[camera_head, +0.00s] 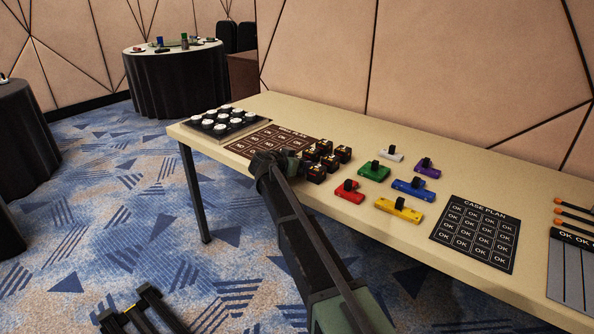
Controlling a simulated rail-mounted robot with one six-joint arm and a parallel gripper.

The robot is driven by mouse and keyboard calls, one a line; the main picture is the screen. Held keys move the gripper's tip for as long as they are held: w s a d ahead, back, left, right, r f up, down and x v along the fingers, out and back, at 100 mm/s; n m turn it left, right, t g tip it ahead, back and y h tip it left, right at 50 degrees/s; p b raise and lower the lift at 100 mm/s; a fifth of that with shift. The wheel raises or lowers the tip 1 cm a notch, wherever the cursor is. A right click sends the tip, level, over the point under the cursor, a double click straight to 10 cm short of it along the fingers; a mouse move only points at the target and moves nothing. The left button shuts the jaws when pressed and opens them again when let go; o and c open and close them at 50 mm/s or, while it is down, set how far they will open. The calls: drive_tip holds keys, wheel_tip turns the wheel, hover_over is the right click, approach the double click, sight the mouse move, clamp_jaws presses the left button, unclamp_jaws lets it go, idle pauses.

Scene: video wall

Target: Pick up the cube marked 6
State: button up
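Several small dark cubes (330,162) with pale markings on top stand close together on the long beige table (400,155). The markings are too small to read, so I cannot tell which cube is marked 6. My arm reaches up from the bottom of the picture, and its far end (277,163) is at the left side of the cubes, over or near the table's front edge. The arm covers part of that area. I cannot make out the gripper's fingers there, nor whether anything is between them.
A dark printed sheet (265,143) and a tray of white round pieces (222,121) lie left of the cubes. Red (348,191), green (374,172), yellow (399,209), blue (413,189), purple and white pieces lie right, before a "CASE PLAN" sheet (477,234).

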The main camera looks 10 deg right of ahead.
drive_tip(key=c, duration=1)
drive_tip(key=shift+r, duration=0.1)
drive_tip(key=shift+c, duration=0.2)
